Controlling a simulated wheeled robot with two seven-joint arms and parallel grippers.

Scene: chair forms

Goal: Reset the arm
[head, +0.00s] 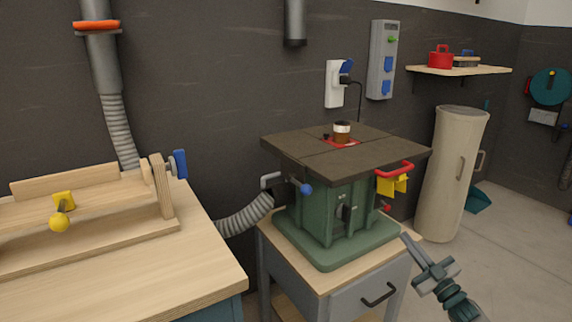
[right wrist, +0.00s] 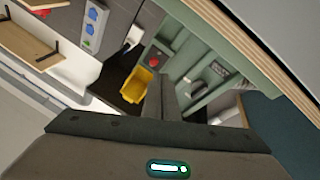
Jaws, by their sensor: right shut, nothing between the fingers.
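My right gripper (head: 405,240) comes in from the lower right in the head view. It is shut and empty, at the front right of the green machine (head: 340,215), beside the cabinet (head: 370,293) under it. In the right wrist view the grey gripper body (right wrist: 160,145) fills the bottom, and its fingers (right wrist: 160,95) point toward the machine's green housing (right wrist: 205,75). A yellow piece (right wrist: 136,84) shows just left of the fingers there. Whether the fingers touch anything cannot be told. My left gripper is not in view.
The machine's dark top (head: 300,150) has a red handle (head: 395,168) at its right edge. A wooden workbench (head: 120,265) stands left, a beige bin (head: 450,175) right. A grey hose (head: 247,215) runs to the machine. Open floor (head: 510,270) lies at the lower right.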

